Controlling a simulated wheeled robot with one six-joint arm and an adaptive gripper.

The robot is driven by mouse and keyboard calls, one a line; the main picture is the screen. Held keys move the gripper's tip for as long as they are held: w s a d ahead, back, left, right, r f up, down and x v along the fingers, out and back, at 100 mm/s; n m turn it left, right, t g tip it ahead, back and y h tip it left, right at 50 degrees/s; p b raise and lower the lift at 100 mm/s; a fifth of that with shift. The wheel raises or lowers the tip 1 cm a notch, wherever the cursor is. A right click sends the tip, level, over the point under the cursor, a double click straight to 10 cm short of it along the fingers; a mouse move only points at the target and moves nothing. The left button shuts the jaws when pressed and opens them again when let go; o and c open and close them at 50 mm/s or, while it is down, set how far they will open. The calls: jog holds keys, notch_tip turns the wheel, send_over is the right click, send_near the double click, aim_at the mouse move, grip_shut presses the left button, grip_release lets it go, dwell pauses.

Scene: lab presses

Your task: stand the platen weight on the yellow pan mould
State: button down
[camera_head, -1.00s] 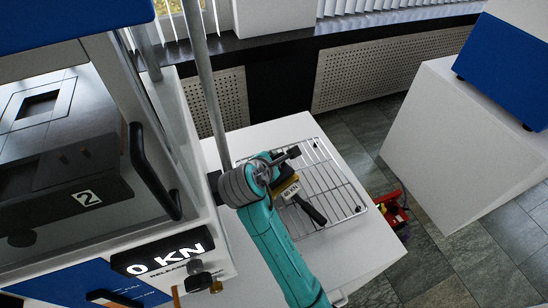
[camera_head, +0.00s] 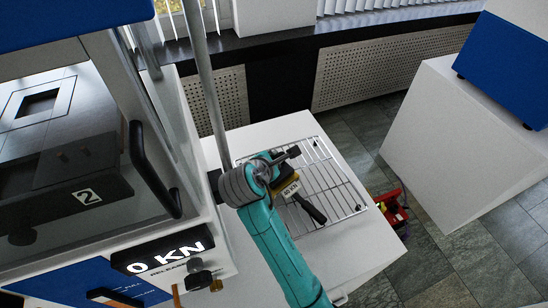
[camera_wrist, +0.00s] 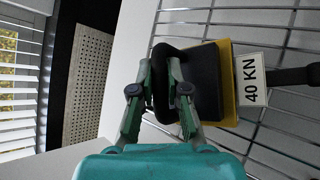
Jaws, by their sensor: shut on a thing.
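The platen weight is a dark block (camera_wrist: 205,82) with a black rounded bar on top; in the head view its bar (camera_head: 292,154) sticks out beside my gripper (camera_head: 275,166). In the wrist view my gripper (camera_wrist: 160,80) is shut on that bar. The block lies over the yellow pan mould (camera_wrist: 228,85), whose yellow edge shows beyond it. The mould has a white "40 KN" label and a dark handle, and also shows in the head view (camera_head: 283,196). I cannot tell whether the block touches the mould. My fingers and the block hide part of the mould.
The mould is on a wire rack (camera_head: 338,190) on a white table (camera_head: 370,250). A press (camera_head: 60,185) with a "0 KN" display (camera_head: 165,249) stands at left. A vertical grey pole (camera_head: 206,90) stands behind my gripper. A red object (camera_head: 393,207) lies on the floor.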

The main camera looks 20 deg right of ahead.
jog(key=shift+f, duration=0.25)
dwell(0.3)
jog(key=c, duration=1.1)
grip_release()
jog(key=shift+f, duration=0.15)
